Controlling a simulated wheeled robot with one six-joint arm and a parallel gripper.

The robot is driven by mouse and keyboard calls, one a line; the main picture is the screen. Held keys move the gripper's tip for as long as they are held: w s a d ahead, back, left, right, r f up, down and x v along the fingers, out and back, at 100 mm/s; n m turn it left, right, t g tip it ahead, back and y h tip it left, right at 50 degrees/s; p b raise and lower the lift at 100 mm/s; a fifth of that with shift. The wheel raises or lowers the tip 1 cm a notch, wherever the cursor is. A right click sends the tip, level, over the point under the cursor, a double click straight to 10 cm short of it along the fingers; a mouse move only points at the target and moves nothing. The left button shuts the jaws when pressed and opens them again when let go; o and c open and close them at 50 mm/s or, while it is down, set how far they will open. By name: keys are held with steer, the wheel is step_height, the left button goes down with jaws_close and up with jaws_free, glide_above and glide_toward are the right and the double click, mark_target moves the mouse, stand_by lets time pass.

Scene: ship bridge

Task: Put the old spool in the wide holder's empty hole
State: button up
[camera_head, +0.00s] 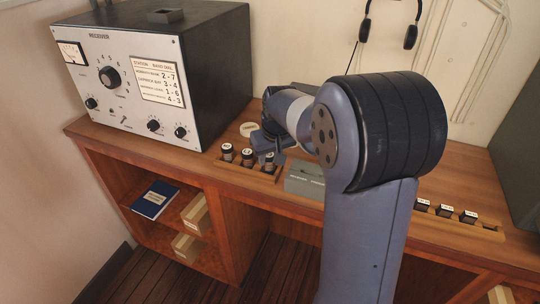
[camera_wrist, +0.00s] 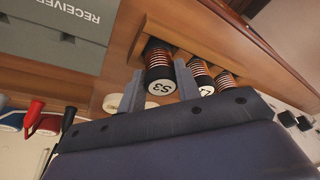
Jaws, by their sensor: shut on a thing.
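My gripper (camera_head: 268,153) is at the right end of a wooden holder (camera_head: 243,170) on the desk. A second holder (camera_head: 485,233) at the right bears several black, white-topped pieces (camera_head: 445,210). An opening (camera_head: 490,227) shows at its right end.
The big receiver (camera_head: 125,75) stands at the desk's left. A grey box (camera_head: 305,181) lies right of the left holder, and a pale round disc (camera_head: 248,129) behind it. Headphones (camera_head: 410,36) hang on the wall. My arm hides the desk's middle.

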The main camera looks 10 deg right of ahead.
steer(key=shift+f+b, duration=0.3)
steer(key=shift+f, duration=0.3)
stand_by(1.9)
steer(key=o, duration=1.1)
steer(key=shift+c, duration=0.2)
steer(key=v, duration=1.1)
steer(key=shift+f, duration=0.1)
steer(key=x, duration=1)
steer(key=shift+w+f, duration=0.15)
steer(key=shift+f, duration=0.25)
steer(key=shift+r, duration=0.1)
